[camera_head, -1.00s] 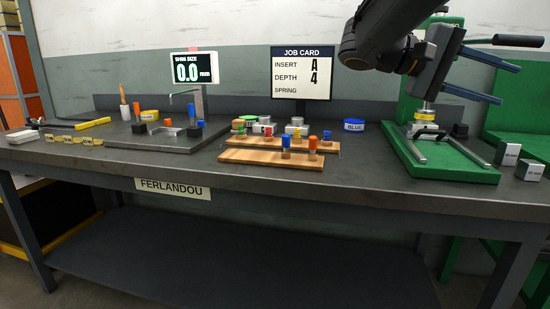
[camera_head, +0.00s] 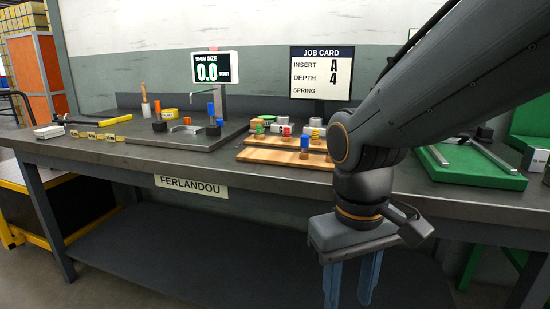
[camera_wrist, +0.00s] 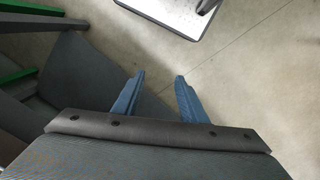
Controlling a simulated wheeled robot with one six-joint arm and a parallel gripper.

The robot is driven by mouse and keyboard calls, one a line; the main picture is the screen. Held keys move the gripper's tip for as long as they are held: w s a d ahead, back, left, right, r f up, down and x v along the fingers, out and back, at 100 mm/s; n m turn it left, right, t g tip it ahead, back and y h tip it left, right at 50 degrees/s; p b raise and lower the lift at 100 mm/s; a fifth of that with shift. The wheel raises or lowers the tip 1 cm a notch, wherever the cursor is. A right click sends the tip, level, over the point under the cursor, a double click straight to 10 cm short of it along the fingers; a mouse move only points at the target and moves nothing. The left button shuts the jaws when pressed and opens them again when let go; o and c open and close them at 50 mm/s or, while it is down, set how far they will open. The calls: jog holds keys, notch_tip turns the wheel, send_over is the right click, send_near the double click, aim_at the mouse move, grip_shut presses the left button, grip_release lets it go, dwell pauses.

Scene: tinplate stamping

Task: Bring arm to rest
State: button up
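My arm reaches in from the upper right of the head view and bends down in front of the bench's front edge. My gripper (camera_head: 352,283) hangs below the elbow with its blue fingers pointing down. In the wrist view the two blue fingers (camera_wrist: 157,92) stand apart with nothing between them. They point at the bare floor (camera_wrist: 235,75). The gripper touches nothing that I can see. My arm hides part of the bench top and of the green press on the right.
The dark bench (camera_head: 100,153) spans the view. It holds a display (camera_head: 215,67), a job card (camera_head: 321,73), wooden racks (camera_head: 268,156) with coloured pieces, and a green press base (camera_head: 475,172). A lower shelf (camera_head: 190,245) is bare. A white-topped panel (camera_wrist: 170,12) shows in the wrist view.

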jog(key=d+r+m+p, duration=0.1)
jog(key=d+r+p, duration=0.2)
jog(key=p, duration=0.7)
jog(key=s+d+r+m+p, duration=0.1)
jog(key=d+r+m+p, duration=0.1)
jog(key=d+r+p, duration=0.2)
jog(key=shift+s+d+r+p, duration=0.25)
jog(key=shift+r+p, duration=1.6)
jog(key=shift+p, duration=1.35)
